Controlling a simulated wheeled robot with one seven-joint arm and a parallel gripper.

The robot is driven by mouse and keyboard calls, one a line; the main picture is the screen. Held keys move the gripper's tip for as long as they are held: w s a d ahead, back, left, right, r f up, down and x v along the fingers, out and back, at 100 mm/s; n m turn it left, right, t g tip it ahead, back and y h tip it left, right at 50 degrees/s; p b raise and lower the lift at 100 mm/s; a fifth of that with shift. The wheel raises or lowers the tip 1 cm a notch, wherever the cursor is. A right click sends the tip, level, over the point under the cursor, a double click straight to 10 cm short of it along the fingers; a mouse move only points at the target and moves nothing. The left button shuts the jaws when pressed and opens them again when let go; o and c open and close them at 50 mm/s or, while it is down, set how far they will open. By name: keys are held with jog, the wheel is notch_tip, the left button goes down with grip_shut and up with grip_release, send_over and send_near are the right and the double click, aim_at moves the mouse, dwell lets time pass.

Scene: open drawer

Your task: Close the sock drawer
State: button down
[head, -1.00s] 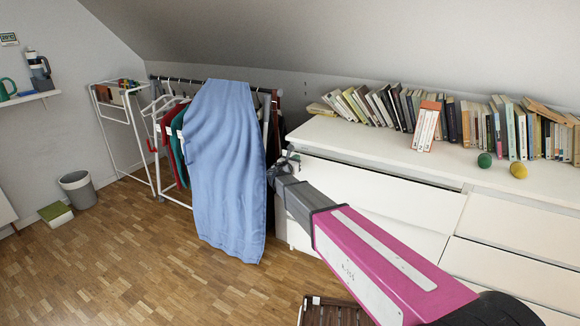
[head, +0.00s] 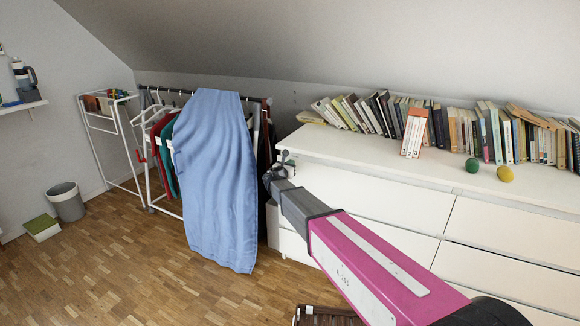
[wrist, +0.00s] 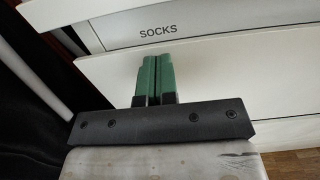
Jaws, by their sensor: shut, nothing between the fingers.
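The white dresser (head: 325,142) stands at the right in the head view. A pale strip marked SOCKS (wrist: 158,31) shows in the wrist view, with a white drawer front (wrist: 235,75) directly below it. That front's upper edge juts out a little past the strip. The upper left drawer front (head: 385,206) sits close under the dresser top in the head view. My gripper (wrist: 154,58) has its green fingertips together, empty, against or just in front of the white front, below the label. In the head view my gripper (head: 272,176) is at the dresser's left end; contact is unclear.
A clothes rack with a hanging blue cloth (head: 215,180) stands close left of my gripper. Books (head: 450,128) and two small balls (head: 505,174) lie on the dresser top. A bin (head: 65,201) is far left. The wooden floor (head: 130,270) is mostly clear.

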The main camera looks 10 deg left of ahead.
jog(key=v, duration=1.4)
jog(key=s+d+f+m+g+h, duration=0.1)
jog(key=s+d+f+m+g, duration=0.25)
jog(key=d+m, duration=0.4)
jog(key=s+d+f+m+g, duration=0.2)
jog(key=s+d+m+g, duration=0.15)
jog(key=d, duration=0.75)
jog(key=s+d+f+m+g+h, duration=0.1)
jog(key=s+d+f+m+g, duration=0.25)
jog(key=d+m, duration=0.45)
jog(key=s+d+f+m+g+y, duration=0.2)
jog(key=s+d+m+g+y, duration=0.1)
jog(key=s, duration=0.5)
jog(key=s+d+f+m+g+y, duration=0.2)
jog(key=s+d+m+y, duration=0.3)
jog(key=s+d+m, duration=0.3)
jog(key=shift+s+m+g, duration=0.3)
jog(key=shift+m+g, duration=0.45)
jog(key=shift+m, duration=0.25)
